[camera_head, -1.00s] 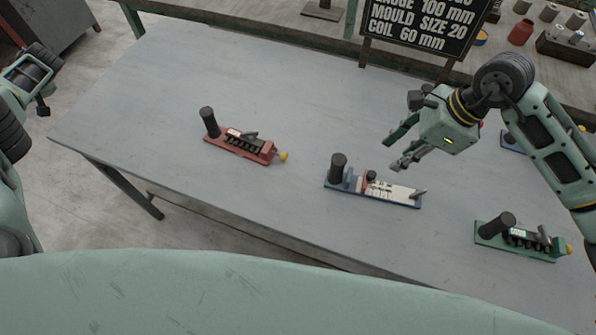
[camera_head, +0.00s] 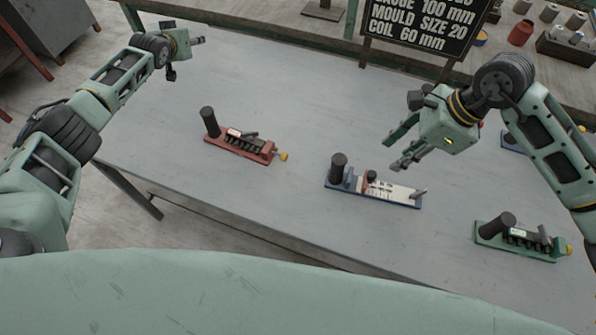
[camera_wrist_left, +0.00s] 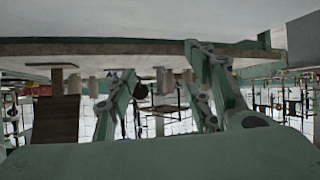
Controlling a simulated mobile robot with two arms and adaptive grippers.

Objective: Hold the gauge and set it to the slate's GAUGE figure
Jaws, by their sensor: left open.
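A blue-based device with a white scale plate (camera_head: 398,193), a black upright handle and a small dark knob lies at the table's middle; it looks like the gauge, but its marks are too small to read. The slate (camera_head: 420,25) at the back reads GAUGE 100 mm, MOULD SIZE 20, COIL 60 mm, its top cut off. My left gripper (camera_head: 198,41) is over the table's far left, empty and far from the gauge; its open fingers show in the left wrist view (camera_wrist_left: 165,95). My right gripper (camera_head: 398,150) is open and empty, above and behind the gauge.
A red device (camera_head: 238,148) with a row of counter wheels lies left of the gauge. A similar green device (camera_head: 520,243) lies at the right. Another blue item (camera_head: 512,142) is partly hidden behind my right arm. The table's left part (camera_head: 150,110) is clear.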

